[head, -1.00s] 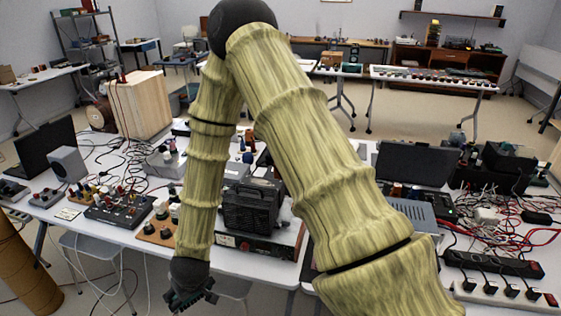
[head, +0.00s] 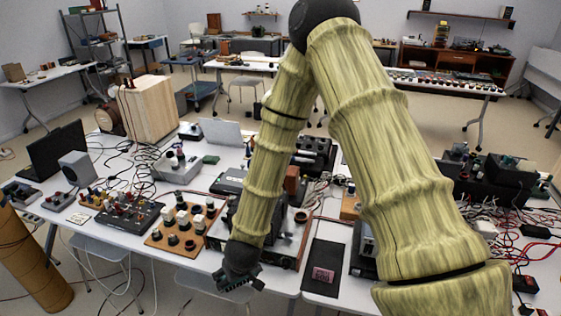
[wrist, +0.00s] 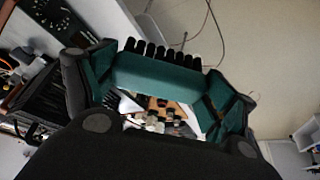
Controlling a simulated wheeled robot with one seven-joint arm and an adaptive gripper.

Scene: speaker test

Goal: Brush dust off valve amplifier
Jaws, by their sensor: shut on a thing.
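My gripper (head: 238,284) is low at the front edge of the long white table in the head view. In the wrist view its fingers are shut on a dark green bar with a row of black tufts (wrist: 160,72), which looks like a brush. A dark box-shaped device on a chassis (head: 287,236) stands on the table behind my forearm, partly hidden. It may be the valve amplifier, but I cannot tell for sure. The brush is apart from it, in front and to its left. I cannot make out dust.
A wooden board with several knobs (head: 181,226) lies left of my gripper, and a dark mat (head: 323,267) lies to its right. Cables and devices crowd the table (head: 120,247). A chair (head: 100,250) stands below its front edge. A brown tube (head: 30,262) stands at far left.

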